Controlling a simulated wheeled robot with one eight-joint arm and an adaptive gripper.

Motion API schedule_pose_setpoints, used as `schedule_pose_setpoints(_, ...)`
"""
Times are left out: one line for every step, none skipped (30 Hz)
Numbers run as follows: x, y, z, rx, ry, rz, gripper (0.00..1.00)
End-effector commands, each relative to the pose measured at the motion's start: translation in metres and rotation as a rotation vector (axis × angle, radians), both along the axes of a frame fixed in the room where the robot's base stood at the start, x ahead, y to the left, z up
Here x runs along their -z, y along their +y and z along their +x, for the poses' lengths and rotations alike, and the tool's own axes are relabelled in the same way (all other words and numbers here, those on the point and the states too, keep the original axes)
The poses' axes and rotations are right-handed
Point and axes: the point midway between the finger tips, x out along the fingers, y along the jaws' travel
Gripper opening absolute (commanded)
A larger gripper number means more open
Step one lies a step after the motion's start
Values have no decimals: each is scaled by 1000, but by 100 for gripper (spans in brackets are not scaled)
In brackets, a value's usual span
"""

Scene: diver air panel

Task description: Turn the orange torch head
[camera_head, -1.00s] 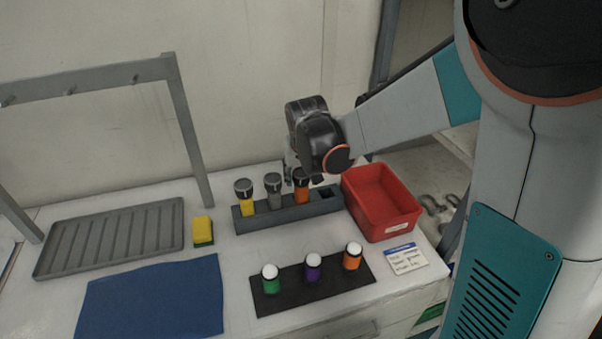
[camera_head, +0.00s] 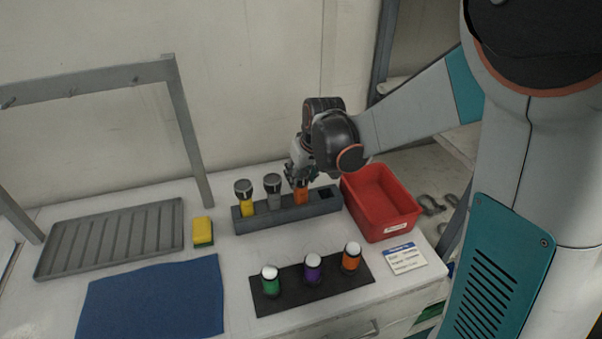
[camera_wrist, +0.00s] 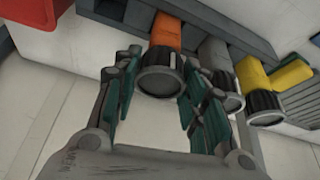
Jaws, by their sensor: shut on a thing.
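The orange torch (camera_head: 301,195) stands upright in the dark grey rack (camera_head: 262,222), beside a grey torch (camera_head: 274,201) and a yellow torch (camera_head: 247,206). My gripper (camera_head: 301,178) is over the orange torch from above and is shut on its dark head. In the wrist view, my gripper (camera_wrist: 157,88) has its green-padded fingers on either side of the torch's round dark head (camera_wrist: 160,74), and the orange body (camera_wrist: 166,31) shows beyond it. The head is mostly hidden by the fingers in the head view.
A red bin (camera_head: 372,221) stands just right of the rack. A black mat (camera_head: 335,286) in front holds green, purple and orange bottles with white tops. A yellow sponge (camera_head: 202,228), grey ribbed tray (camera_head: 112,242) and blue cloth (camera_head: 152,300) lie left. A label card (camera_head: 404,259) lies right.

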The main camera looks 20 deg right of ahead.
Motion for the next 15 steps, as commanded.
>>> schedule_pose_setpoints(0, -1, 0, -25, 1, 0, 15)
schedule_pose_setpoints(0, -1, 0, -42, 0, 1, 15)
schedule_pose_setpoints(0, -1, 0, -62, 1, 0, 15)
schedule_pose_setpoints(0, -1, 0, -78, 1, 0, 15)
schedule_pose_setpoints(0, -1, 0, -91, 1, 0, 15)
schedule_pose_setpoints(0, 0, 0, -107, 1, 1, 15)
schedule_pose_setpoints(0, 0, 0, -118, 1, 1, 15)
schedule_pose_setpoints(0, -1, 0, -128, 1, 0, 15)
schedule_pose_setpoints(0, -1, 0, -139, 2, 0, 15)
schedule_pose_setpoints(0, -1, 0, -146, 2, -1, 15)
schedule_pose_setpoints(0, -1, 0, -152, 1, 0, 15)
schedule_pose_setpoints(0, -1, 0, -158, 1, -1, 15)
schedule_pose_setpoints(0, -1, 0, -161, 1, 0, 15)
schedule_pose_setpoints(0, -1, 0, -165, 1, -1, 15)
schedule_pose_setpoints(0, -1, 0, -169, 1, -1, 15)
